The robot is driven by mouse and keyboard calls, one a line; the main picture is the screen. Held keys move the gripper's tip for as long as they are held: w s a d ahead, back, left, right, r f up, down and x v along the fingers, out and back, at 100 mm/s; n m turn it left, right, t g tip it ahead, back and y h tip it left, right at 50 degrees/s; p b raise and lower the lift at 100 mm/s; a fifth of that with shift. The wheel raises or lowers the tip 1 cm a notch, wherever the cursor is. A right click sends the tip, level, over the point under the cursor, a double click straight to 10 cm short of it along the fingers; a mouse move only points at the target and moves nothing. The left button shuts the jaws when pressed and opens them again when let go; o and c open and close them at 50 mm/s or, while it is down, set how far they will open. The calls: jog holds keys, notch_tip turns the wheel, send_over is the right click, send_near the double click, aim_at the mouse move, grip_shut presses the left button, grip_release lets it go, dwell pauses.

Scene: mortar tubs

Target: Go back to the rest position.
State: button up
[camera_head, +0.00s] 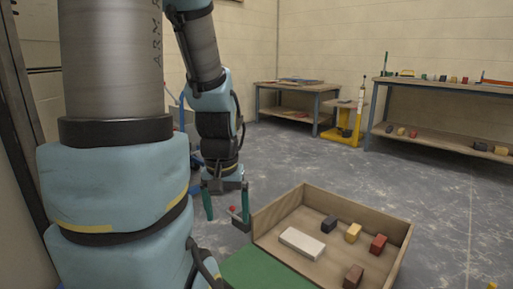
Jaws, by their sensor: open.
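My gripper (227,206) hangs from my arm near the middle of the head view, with its fingers pointing down. Its two green fingers stand apart, so it is open. A small red thing (233,210) shows between the fingers; I cannot tell whether it is behind them or between them, or what it is. The gripper is just left of a wooden tray (403,237) and appears apart from it.
The tray holds a white block (302,243), a black block (329,224), a yellow block (353,232), a red block (378,244) and a brown block (353,276). A green surface (262,270) lies at its front left. Workbenches (297,87) (440,86) and a yellow stand (343,135) are behind; grey floor between is clear.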

notch_tip(320, 180, up, 32)
jog(key=p, duration=2.9)
jog(key=shift+f+p, duration=0.2)
jog(key=shift+p, duration=0.15)
